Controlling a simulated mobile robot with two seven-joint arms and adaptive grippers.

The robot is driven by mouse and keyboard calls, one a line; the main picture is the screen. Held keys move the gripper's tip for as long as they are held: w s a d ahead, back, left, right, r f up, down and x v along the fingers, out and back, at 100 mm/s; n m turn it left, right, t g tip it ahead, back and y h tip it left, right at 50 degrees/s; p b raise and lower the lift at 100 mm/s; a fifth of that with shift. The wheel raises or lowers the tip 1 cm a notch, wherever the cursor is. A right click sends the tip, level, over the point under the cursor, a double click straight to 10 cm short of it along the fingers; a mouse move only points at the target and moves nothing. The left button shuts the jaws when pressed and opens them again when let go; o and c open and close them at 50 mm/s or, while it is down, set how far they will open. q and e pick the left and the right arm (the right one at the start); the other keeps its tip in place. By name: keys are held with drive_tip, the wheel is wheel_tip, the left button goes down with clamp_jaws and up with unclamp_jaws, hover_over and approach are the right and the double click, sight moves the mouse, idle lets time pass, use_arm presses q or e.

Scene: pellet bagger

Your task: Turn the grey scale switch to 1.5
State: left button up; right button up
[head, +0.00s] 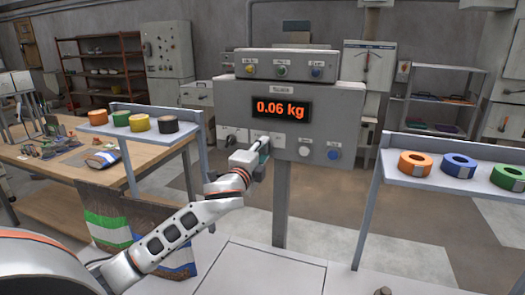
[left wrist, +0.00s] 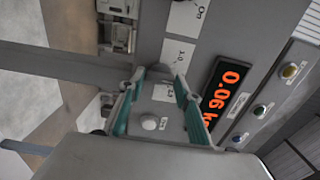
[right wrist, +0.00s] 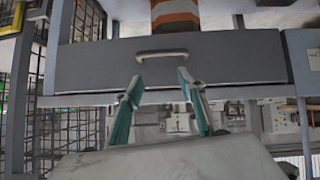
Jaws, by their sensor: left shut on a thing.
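The scale's grey panel (head: 235,105) carries a red display (head: 281,109) reading 0.06 kg. My left gripper (head: 264,146) is at the panel's lower front, left of its white button. In the left wrist view the fingertips of my left gripper (left wrist: 158,78) stand either side of the small grey switch (left wrist: 158,71) and are shut on it. A white label reading 1.0 (left wrist: 180,52) shows beside it; another label shows between the fingers. The switch's pointing direction is hidden. My right gripper (right wrist: 160,82) is open and empty, facing a grey drawer-like front with a handle (right wrist: 162,56).
A white button (head: 305,151) and a blue button (head: 334,154) sit on the panel near my left gripper. Tape rolls stand on a left shelf (head: 140,134) and a right shelf (head: 455,174). A striped bag (head: 110,225) is below, behind my left arm.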

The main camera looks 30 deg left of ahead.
idle(0.4)
use_arm(q)
drive_tip(key=o, duration=1.1)
drive_tip(key=v, duration=1.2)
drive_tip(key=shift+f, duration=0.1)
